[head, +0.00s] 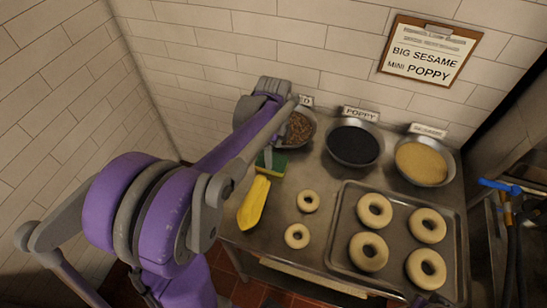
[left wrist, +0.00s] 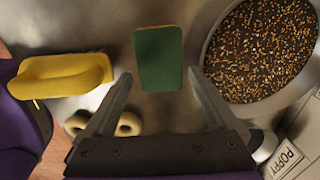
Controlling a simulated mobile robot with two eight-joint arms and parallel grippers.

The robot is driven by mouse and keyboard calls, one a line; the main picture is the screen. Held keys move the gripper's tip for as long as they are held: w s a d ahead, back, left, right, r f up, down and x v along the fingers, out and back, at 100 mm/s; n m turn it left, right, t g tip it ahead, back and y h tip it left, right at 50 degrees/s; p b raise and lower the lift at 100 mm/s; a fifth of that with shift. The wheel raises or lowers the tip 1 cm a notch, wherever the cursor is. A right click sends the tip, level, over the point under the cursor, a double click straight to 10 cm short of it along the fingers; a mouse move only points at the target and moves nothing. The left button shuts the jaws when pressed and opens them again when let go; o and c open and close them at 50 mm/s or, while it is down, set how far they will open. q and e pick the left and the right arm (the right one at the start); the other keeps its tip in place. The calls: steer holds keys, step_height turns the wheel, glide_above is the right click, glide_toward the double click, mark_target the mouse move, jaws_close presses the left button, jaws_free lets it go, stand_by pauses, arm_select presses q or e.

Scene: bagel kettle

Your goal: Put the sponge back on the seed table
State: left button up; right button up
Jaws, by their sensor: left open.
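The sponge (head: 277,166), green on top with a yellow layer below, lies on the steel seed table (head: 318,168) near its left back, in front of the left seed bowl. My left arm partly hides it in the head view. In the left wrist view the sponge (left wrist: 158,58) lies green side up, just beyond and between the fingertips. My left gripper (left wrist: 160,74) is open and empty above it, one finger toward each side. Whether the fingers reach down beside the sponge I cannot tell. My right gripper is not in view.
A yellow handled tool (head: 254,203) lies left of two small bagels (head: 308,201). A mixed-seed bowl (left wrist: 262,50) is close to the right finger. Poppy (head: 355,145) and sesame (head: 424,162) bowls stand along the wall. A tray (head: 397,236) holds several large bagels.

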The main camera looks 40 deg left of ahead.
mark_target(274, 161)
arm_select(q)
step_height(274, 161, up, 7)
steer(key=s+d+f+n+t, duration=0.1)
steer(key=s+d+n, duration=0.3)
steer(key=s+d+f+n+t, duration=0.2)
steer(key=s+d+n, duration=0.2)
steer(key=d+n, duration=0.1)
steer(key=s+d+f+n+t, duration=0.2)
steer(key=s+d+n, duration=0.2)
steer(key=s, duration=0.1)
steer(key=shift+d+f+n, duration=0.25)
steer(key=shift+d+n, duration=0.05)
steer(key=shift+d, duration=0.05)
steer(key=shift+s+d+f+n+t, duration=0.2)
steer(key=shift+f+n+t, duration=0.1)
steer(key=shift+n, duration=0.1)
